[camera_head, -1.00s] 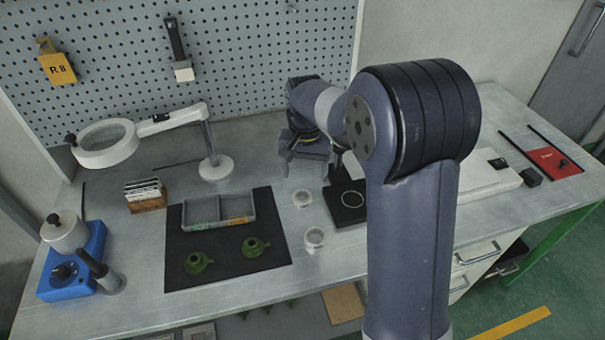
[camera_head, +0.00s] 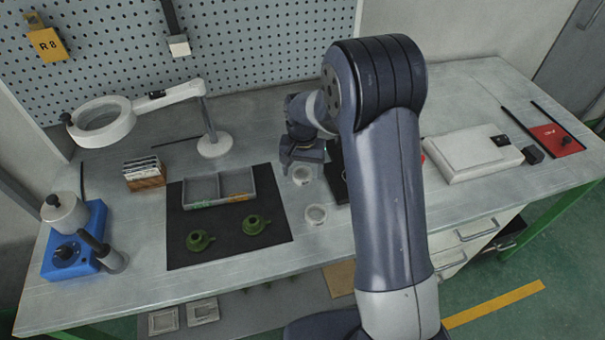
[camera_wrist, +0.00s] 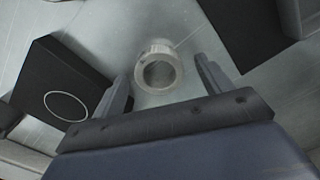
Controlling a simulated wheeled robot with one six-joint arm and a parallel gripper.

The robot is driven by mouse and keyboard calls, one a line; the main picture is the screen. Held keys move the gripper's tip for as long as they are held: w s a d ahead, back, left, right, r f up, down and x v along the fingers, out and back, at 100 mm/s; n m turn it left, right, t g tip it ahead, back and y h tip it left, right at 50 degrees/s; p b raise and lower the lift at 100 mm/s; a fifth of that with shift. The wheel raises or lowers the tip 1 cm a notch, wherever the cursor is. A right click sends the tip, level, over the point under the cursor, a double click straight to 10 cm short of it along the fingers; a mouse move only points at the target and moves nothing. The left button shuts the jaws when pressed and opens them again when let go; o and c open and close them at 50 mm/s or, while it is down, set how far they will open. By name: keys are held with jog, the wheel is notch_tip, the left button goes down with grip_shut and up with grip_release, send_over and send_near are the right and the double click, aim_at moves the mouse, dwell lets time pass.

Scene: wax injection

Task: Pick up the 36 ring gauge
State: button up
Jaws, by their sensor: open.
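Two pale ring gauges stand on the bench, a far ring gauge (camera_head: 303,175) and a near ring gauge (camera_head: 316,215). No size marking is readable, so I cannot tell which is the 36. My gripper (camera_head: 302,160) is just behind and above the far ring gauge in the head view. In the wrist view my gripper (camera_wrist: 163,74) is open and empty, with its fingers to either side of one pale ring gauge (camera_wrist: 158,72). That ring's open bore faces the camera. I see no finger contact, and the remaining height is unclear.
A black mat (camera_head: 188,248) left of the rings holds a grey divided tray (camera_head: 202,204) and two green parts (camera_head: 253,224). A black block with a white circle (camera_wrist: 50,78) lies beside the ring in the wrist view. A white magnifier lamp (camera_head: 214,143) stands at the back.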

jog(key=shift+f, duration=0.2)
jog(key=c, duration=1.2)
